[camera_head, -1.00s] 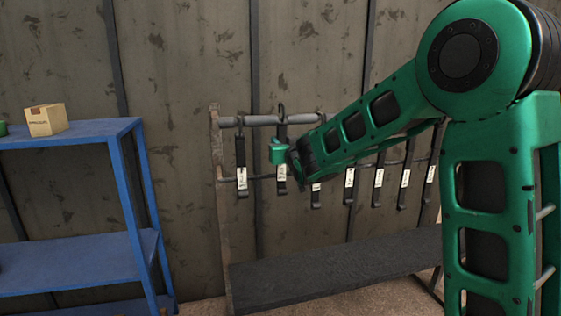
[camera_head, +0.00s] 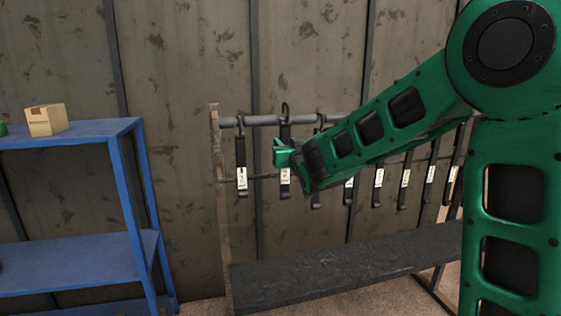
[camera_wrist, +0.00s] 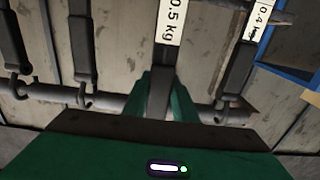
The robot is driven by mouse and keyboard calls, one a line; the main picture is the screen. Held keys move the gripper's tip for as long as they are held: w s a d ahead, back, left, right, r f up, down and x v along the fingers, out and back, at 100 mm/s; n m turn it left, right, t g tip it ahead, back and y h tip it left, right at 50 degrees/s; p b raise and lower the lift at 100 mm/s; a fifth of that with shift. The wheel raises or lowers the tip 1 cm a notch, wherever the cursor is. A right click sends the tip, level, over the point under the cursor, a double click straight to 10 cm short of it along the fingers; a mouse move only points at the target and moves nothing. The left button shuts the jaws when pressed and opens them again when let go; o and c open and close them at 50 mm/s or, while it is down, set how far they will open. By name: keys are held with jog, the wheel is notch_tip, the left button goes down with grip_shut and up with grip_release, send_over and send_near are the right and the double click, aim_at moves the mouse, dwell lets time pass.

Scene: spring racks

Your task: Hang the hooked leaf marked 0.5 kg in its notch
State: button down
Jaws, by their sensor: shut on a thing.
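The hooked leaf marked 0.5 kg (camera_head: 285,181) is a dark upright strip with a white label and a hook at its top. It shows large in the wrist view (camera_wrist: 170,22), where the label reads 0.5 kg. My gripper (camera_head: 282,155) is shut on its upper part, with green fingers on both sides in the wrist view (camera_wrist: 160,92). The hook rises above the grey rail (camera_head: 262,120), higher in the picture than the neighbours' hooks. I cannot tell whether it touches the rail or sits in a notch. In the wrist view, my gripper hides the hook.
The 0.4 kg leaf (camera_wrist: 240,60) hangs close by, left of the held leaf in the head view (camera_head: 241,165). Several more labelled leaves hang to the right. A dark bench-like shelf (camera_head: 330,262) lies below. A blue shelf unit (camera_head: 125,126) with a small box (camera_head: 46,120) stands left.

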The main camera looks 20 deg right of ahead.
jog(key=shift+s, duration=1.1)
jog(key=s, duration=0.9)
jog(key=shift+s, duration=0.4)
jog(key=shift+a, duration=0.1)
